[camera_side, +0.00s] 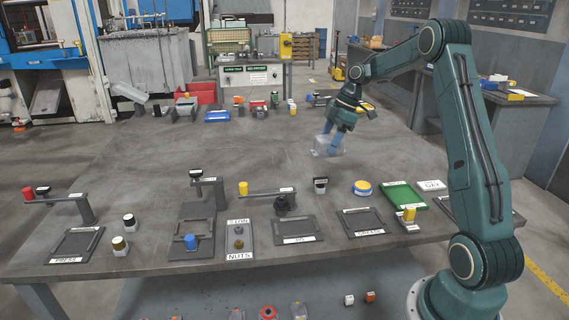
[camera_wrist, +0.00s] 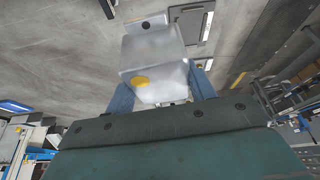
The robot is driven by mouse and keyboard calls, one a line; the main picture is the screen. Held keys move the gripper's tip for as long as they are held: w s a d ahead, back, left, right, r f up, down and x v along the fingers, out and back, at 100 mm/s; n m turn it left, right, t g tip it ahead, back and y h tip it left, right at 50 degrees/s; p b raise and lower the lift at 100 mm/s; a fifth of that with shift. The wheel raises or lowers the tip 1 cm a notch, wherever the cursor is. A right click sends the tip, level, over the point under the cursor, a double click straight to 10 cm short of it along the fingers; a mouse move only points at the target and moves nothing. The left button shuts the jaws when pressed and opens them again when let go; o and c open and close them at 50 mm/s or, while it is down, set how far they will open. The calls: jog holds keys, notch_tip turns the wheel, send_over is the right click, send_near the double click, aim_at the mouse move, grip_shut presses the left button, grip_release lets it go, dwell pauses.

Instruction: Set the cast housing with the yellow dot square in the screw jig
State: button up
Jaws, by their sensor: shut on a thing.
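My gripper (camera_side: 331,143) is shut on a pale grey cast housing (camera_side: 322,148) and holds it in the air above the far half of the table. In the wrist view the housing (camera_wrist: 152,58) sits between my two blue fingers, and a yellow dot (camera_wrist: 140,81) shows on its near face. A dark framed fixture (camera_side: 297,240) with a short label hard to read stands at the front middle of the table, under an arm with a dark round head (camera_side: 287,203). I cannot tell surely whether it is the screw jig.
A PRESS frame (camera_side: 75,259), a NUTS tray (camera_side: 239,254) and a GREASE frame (camera_side: 368,232) line the front. A green tray (camera_side: 402,195) and a yellow-blue round tin (camera_side: 362,188) lie right. Overhead arms (camera_side: 262,193) are obstacles. The middle table is clear.

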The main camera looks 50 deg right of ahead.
dwell(0.5)
jog(key=w+a+f+m, duration=0.1)
jog(key=a+f, duration=1)
jog(key=a, duration=0.3)
jog(key=shift+a+f, duration=0.2)
jog(key=shift+a, duration=0.1)
jog(key=shift+f, duration=0.1)
jog(key=shift+f, duration=3.25)
jog(key=shift+f, duration=0.5)
dwell(0.4)
jog(key=o, duration=1.7)
jog(key=shift+o, duration=0.2)
